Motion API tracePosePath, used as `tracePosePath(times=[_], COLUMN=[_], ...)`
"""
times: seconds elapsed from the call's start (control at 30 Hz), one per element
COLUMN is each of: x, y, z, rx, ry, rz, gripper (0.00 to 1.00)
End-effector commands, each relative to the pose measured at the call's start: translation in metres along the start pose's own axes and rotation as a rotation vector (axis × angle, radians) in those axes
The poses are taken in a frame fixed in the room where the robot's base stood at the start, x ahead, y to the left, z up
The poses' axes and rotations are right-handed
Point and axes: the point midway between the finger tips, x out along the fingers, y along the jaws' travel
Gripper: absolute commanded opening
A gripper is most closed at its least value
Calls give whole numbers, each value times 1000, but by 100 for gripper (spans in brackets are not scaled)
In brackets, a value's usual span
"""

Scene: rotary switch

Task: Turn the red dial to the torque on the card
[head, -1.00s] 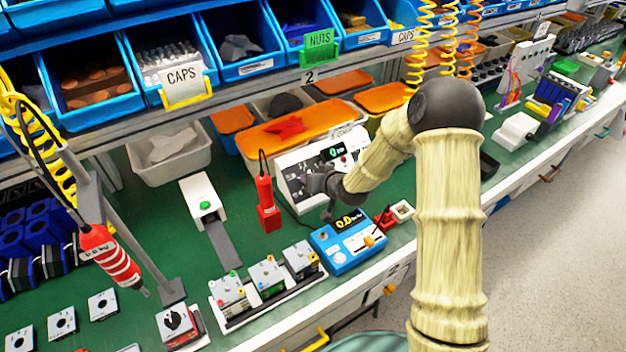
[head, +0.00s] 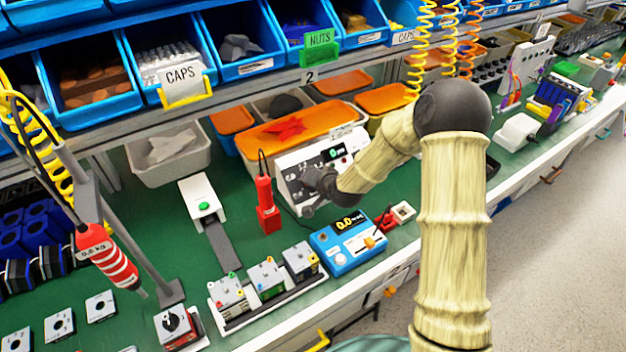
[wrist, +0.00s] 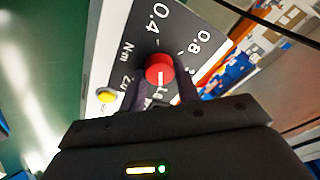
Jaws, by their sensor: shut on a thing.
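The red dial (wrist: 159,70) sits on a dark scale plate of a white tester in the wrist view. Its white mark points down in the picture. Around it I read 0.4, 0.8 and N·m; the lower numbers are partly hidden by my fingers. My gripper (wrist: 160,92) is shut on the dial, one finger on each side. In the head view the white tester (head: 290,190) stands on the green bench with a small lit display (head: 333,153), too small to read fully. My gripper (head: 309,198) covers its dial there. I cannot make out the card's text.
A red tool (head: 267,205) stands just left of the tester. A blue meter box (head: 345,258) is in front of it, reading about 0.0. Orange-lidded bins (head: 290,130) stand behind. A yellow button (wrist: 105,95) is close beside the dial plate.

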Motion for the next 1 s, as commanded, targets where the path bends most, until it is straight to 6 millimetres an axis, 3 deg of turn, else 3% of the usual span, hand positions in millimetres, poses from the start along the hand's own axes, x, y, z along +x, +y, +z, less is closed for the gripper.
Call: tracePosePath(times=[0.2,0.23,0.3,0.67,1.0], x=[0,0,0,-4,-53], y=[2,2,2,1,1], z=[4,4,3,1,0], rx=[0,0,0,-1,-3], ry=[-9,-9,-9,-3,-1], rz=[5,5,4,1,1], gripper=[9,34,41,41,41])
